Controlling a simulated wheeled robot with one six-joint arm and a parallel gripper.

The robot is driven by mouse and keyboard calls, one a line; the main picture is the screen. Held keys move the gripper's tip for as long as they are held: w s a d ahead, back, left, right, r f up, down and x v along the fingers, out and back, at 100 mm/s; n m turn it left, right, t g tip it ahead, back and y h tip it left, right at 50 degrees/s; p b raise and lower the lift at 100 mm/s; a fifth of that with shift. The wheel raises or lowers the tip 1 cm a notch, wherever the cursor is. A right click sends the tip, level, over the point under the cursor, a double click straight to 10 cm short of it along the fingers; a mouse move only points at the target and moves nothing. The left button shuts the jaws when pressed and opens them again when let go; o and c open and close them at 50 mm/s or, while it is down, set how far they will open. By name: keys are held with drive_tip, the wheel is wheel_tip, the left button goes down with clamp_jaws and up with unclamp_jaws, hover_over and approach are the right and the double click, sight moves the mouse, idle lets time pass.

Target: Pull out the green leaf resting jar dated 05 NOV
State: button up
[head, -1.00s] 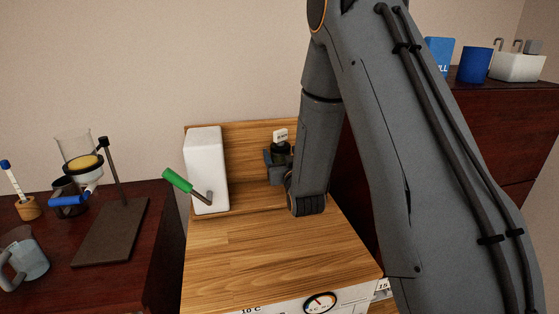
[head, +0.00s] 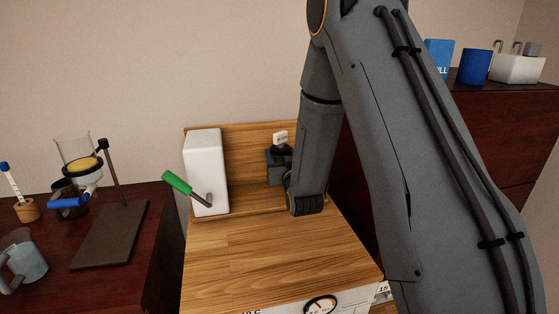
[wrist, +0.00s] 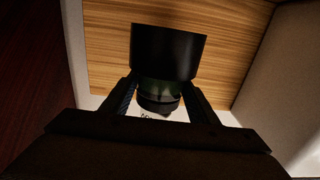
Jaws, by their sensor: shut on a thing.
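A dark jar (wrist: 168,50) with a faint green tint near its narrower black part (wrist: 158,106) is in the wrist view. My gripper (wrist: 165,88) is shut on it, one finger on each side. In the head view the black top of the jar (head: 279,150) shows beside my forearm, with a small white tag (head: 280,137) standing above it. The tag's writing is too small to read. My gripper is mostly hidden behind the wrist there. A scrap of lettering at the jar's edge in the wrist view is also unreadable.
A white block (head: 207,170) with a green-handled lever (head: 177,181) stands left of the jar on the wooden top (head: 260,250). A wooden backboard (head: 247,145) rises close behind. The front of the wooden top is clear.

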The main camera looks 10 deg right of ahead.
sight(281, 133)
drive_tip(key=shift+r+p, duration=0.3)
drive_tip(key=shift+r, duration=0.5)
drive_tip(key=shift+r+p, duration=1.65)
drive_tip(key=shift+r, duration=1.5)
drive_tip(key=shift+d, duration=0.1)
